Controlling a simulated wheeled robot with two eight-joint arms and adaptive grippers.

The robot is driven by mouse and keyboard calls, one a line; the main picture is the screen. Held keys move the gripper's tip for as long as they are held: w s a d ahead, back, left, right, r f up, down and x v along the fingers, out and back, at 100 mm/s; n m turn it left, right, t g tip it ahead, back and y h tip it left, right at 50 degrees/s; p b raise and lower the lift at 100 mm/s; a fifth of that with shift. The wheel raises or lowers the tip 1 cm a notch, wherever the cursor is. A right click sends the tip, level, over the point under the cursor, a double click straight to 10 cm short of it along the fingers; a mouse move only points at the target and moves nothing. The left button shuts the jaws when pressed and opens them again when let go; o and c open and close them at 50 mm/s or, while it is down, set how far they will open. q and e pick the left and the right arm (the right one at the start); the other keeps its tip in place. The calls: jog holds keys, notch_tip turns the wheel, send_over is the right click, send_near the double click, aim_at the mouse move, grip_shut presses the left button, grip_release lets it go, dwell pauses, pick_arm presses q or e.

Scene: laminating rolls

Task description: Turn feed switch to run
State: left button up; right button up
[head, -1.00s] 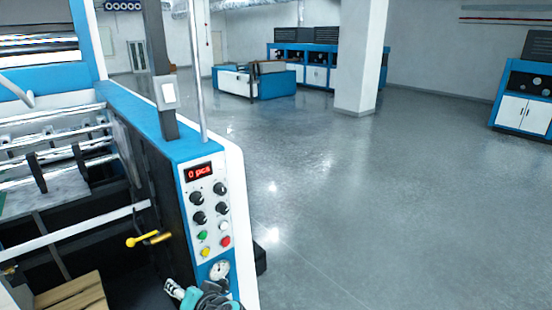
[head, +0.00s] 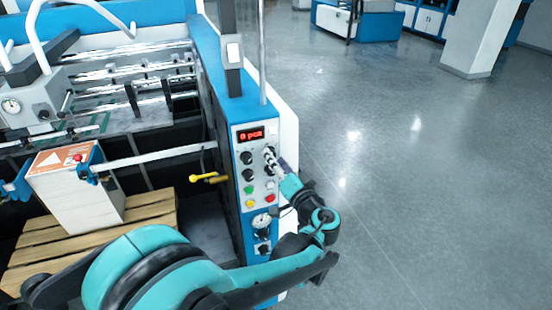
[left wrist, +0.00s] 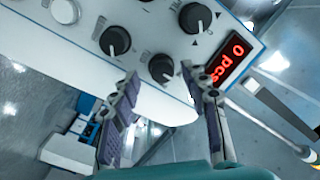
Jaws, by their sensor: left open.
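The control panel (head: 259,180) on the blue and white machine has a red display (head: 251,134), several black knobs and coloured buttons. No label names the feed switch legibly. My left gripper (head: 270,156) is at the upper right of the panel and hides the knob there. In the left wrist view its open fingers (left wrist: 164,84) stand on either side of a black knob (left wrist: 162,68), apart from each other; contact cannot be told. Other knobs (left wrist: 115,40) and (left wrist: 195,17) sit close by, and the display (left wrist: 232,60) is at the right. My right gripper is out of view.
A yellow handle (head: 208,178) sticks out left of the panel. A boxed stack (head: 75,195) stands on a pallet (head: 150,212). The floor at right is clear.

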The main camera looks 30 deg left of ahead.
pick_arm(q)
jog(key=shift+w+a, duration=0.1)
jog(key=shift+a, duration=0.35)
grip_shut()
